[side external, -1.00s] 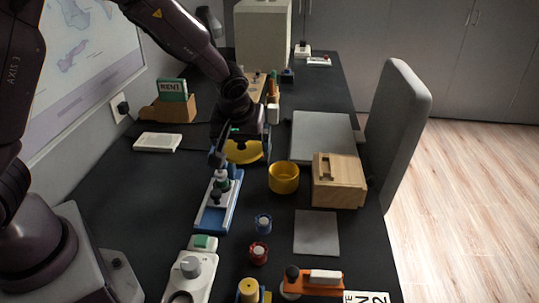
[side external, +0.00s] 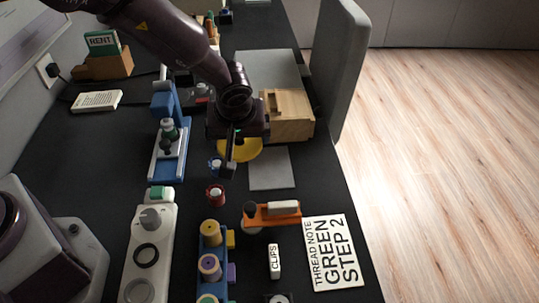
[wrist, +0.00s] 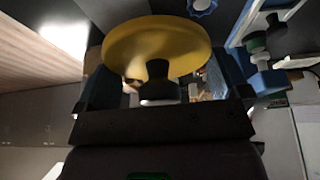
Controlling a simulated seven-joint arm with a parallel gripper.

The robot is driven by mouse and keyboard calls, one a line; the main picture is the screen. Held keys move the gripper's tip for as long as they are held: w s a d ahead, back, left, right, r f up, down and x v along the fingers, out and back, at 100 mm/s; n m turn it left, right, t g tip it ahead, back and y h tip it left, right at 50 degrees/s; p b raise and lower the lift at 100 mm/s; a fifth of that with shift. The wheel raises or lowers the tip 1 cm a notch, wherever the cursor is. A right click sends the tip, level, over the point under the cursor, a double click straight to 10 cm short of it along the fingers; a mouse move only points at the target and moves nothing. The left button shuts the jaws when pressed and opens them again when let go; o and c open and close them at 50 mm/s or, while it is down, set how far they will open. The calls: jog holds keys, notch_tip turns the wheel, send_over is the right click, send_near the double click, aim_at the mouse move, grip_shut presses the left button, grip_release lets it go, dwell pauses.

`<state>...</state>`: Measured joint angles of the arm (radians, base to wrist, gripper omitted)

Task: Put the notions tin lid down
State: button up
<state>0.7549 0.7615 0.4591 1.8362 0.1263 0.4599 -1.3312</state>
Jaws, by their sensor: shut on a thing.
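The notions tin lid is a yellow disc (wrist: 155,42) with a dark knob (wrist: 158,78) in the wrist view. My gripper (wrist: 160,90) is shut on the lid, with the knob between its fingers. In the side view my gripper (side external: 232,152) points down at the middle of the desk, with yellow (side external: 248,150) showing behind and beside the fingers. The yellow tin cannot be told apart from the lid there. I cannot tell whether the lid touches anything below it.
A wooden box (side external: 292,118) stands close right of my gripper, and a grey square mat (side external: 270,170) lies in front of it. Blue (side external: 215,165) and red (side external: 216,194) spools are close by at the left front. A blue stand (side external: 168,135) is further left.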

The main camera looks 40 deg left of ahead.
send_over(269, 160)
jog(key=s, duration=0.1)
jog(key=f, duration=0.4)
jog(key=d+f, duration=0.1)
jog(key=f, duration=0.1)
jog(key=shift+s+f, duration=0.2)
jog(key=shift+f, duration=0.05)
jog(key=shift+w+f, duration=0.2)
jog(key=shift+f, duration=1.55)
jog(key=shift+f, duration=0.15)
jog(key=o, duration=0.5)
jog(key=shift+o, duration=0.2)
jog(key=v, duration=1.2)
jog(key=shift+r, duration=0.2)
